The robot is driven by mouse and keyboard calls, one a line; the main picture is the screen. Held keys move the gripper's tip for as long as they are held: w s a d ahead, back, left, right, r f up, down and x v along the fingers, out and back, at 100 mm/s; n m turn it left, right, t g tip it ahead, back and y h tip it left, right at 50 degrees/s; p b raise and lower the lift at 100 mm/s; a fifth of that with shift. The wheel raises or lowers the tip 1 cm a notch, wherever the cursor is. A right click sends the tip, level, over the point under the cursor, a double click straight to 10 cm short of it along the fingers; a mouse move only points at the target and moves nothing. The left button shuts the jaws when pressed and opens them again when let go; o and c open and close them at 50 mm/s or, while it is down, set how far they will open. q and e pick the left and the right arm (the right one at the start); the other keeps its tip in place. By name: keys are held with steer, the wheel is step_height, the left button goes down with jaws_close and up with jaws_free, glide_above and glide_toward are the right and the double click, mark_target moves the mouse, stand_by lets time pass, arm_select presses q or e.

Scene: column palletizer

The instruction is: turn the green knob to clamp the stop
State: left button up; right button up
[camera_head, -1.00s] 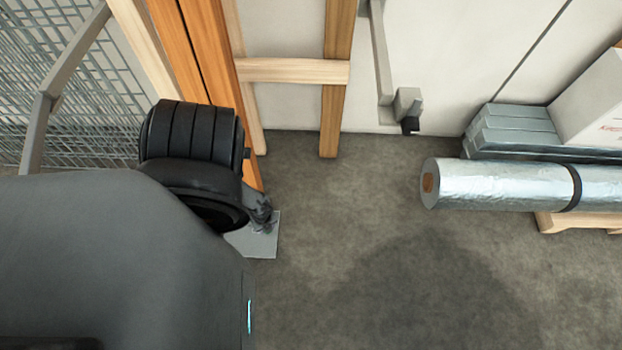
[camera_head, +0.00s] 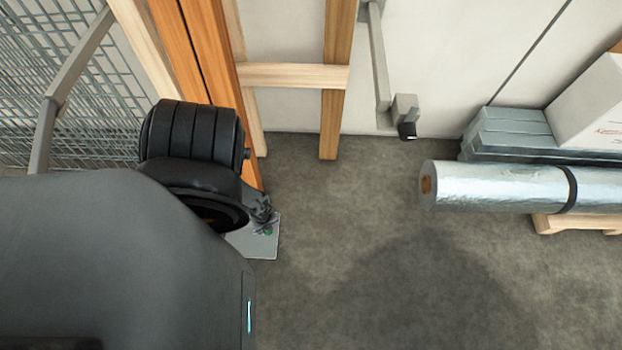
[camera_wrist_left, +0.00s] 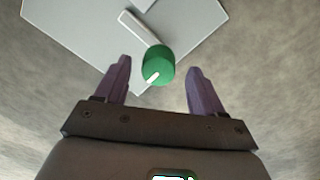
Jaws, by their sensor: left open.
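The green knob (camera_wrist_left: 159,66) is round with a white line on its top. It stands on a light grey plate (camera_wrist_left: 80,40), beside a pale bar or slot (camera_wrist_left: 138,27). My left gripper (camera_wrist_left: 158,72) is open, with one purple finger on each side of the knob and a gap to each. Whether the fingertips are level with the knob cannot be told. In the head view a bit of the knob (camera_head: 268,230) shows on the plate (camera_head: 258,246), beside the left gripper (camera_head: 262,208), partly hidden by my arm. My right gripper is not in view.
An orange post (camera_head: 210,60) and a wire mesh fence (camera_head: 95,110) stand close to my left arm. A foil-wrapped roll (camera_head: 500,186) lies on a wooden pallet (camera_head: 560,223) at the right. The floor (camera_head: 350,230) between is clear.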

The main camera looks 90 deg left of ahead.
arm_select(q)
step_height(320, 180, up, 7)
steer(key=p, duration=0.4)
steer(key=shift+a+f+p, duration=0.1)
steer(key=shift+p, duration=0.3)
steer(key=shift+w+r+p, duration=0.15)
steer(key=shift+r+p, duration=0.45)
steer(key=shift+r, duration=0.15)
